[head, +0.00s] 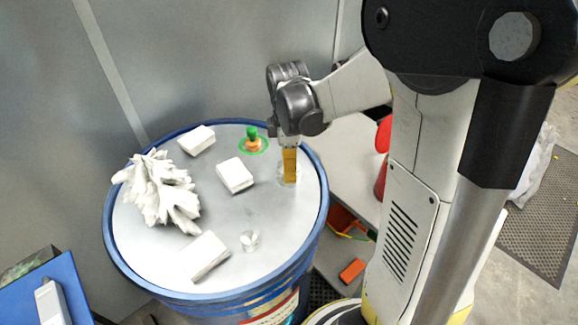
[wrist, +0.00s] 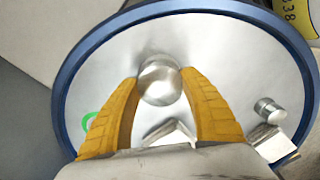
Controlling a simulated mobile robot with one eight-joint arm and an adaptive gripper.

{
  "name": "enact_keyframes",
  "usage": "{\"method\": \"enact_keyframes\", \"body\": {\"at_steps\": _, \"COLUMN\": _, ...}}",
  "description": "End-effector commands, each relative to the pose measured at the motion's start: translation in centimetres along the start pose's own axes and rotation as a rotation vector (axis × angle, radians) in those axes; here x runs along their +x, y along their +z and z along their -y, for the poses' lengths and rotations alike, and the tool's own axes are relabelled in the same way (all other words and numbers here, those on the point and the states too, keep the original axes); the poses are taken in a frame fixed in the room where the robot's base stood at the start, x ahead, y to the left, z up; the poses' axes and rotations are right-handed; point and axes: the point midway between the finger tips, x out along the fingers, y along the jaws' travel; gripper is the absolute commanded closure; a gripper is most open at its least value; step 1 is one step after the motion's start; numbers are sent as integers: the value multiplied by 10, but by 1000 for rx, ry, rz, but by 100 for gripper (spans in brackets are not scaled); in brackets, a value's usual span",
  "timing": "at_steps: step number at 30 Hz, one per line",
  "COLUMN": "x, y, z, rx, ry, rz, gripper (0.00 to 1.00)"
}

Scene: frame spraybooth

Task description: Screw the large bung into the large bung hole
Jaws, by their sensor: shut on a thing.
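My gripper (head: 289,178) points down over the right part of the drum lid (head: 200,255). Its yellow fingers are shut on a round silver metal bung, which I take for the large bung (wrist: 160,80). In the wrist view the bung sits between the two fingertips (wrist: 160,84). In the head view the fingers mostly hide it, low at the lid. The large bung hole cannot be made out; whether the bung sits in it, I cannot tell. A smaller silver plug (head: 250,241) stands apart near the lid's front; the wrist view shows it at right (wrist: 268,108).
The blue-rimmed drum lid also carries white blocks (head: 235,174), a spiky white clump (head: 160,190), and an orange fitting with a green cap (head: 252,140) on a green ring. A blue surface (head: 62,285) stands front left. A grey wall (head: 180,60) rises behind.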

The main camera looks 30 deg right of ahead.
Motion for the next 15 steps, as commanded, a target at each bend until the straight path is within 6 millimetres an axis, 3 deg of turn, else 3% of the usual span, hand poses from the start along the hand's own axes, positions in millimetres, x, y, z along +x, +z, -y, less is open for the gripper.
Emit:
{"method": "enact_keyframes", "body": {"at_steps": 8, "x": 0, "y": 0, "z": -1, "rx": 23, "ry": 1, "rz": 0, "gripper": 82}}
{"method": "enact_keyframes", "body": {"at_steps": 15, "x": 0, "y": 0, "z": 0, "rx": 332, "ry": -3, "rz": 0, "gripper": 82}}
